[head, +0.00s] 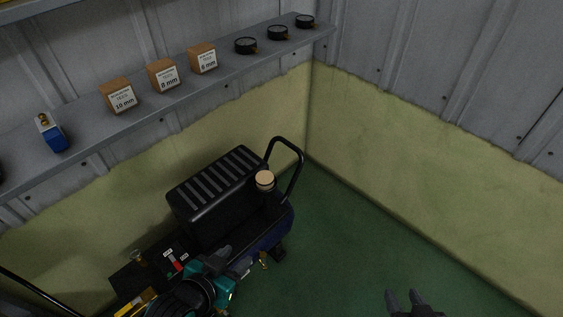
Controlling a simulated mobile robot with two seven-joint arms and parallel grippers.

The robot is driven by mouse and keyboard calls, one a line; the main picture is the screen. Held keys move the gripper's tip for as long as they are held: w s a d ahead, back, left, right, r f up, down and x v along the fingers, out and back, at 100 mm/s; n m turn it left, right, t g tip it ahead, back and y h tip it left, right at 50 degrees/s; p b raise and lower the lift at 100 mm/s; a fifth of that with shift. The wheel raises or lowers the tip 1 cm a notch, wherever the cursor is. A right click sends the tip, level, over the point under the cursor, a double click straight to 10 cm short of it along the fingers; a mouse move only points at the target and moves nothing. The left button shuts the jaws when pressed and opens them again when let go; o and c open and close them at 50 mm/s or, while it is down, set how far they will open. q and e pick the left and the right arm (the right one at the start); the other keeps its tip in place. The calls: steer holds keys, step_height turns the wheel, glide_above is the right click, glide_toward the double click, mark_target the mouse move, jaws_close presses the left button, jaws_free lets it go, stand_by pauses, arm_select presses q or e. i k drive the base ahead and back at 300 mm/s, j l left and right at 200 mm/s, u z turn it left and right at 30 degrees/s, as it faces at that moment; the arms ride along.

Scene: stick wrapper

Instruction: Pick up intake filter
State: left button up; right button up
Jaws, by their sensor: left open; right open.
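The intake filter appears to be the small round piece with a tan top and dark body (265,181), upright on the compressor beside its black ribbed cover. Its lower part is hard to make out against the dark compressor (262,236). My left gripper (216,256) is low in the head view, in front of the compressor and below and left of the filter, apart from it in the picture. Its fingers are dark and partly blend in. My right gripper (405,298) is open and empty at the bottom edge, well right of the filter.
A black loop handle (293,170) rises just right of the filter. The ribbed cover (215,185) stands to its left. A wall shelf (180,103) holds small boxes, gauges and a blue item. Green floor (345,240) is clear right of the compressor.

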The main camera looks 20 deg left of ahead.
mark_target(265, 178)
steer(key=i+l+u, duration=0.15)
steer(key=i+l, duration=0.15)
steer(key=i, duration=0.2)
steer(key=i+l+u, duration=0.15)
steer(key=i+l, duration=0.15)
steer(key=i, duration=0.15)
steer(key=u, duration=1.65)
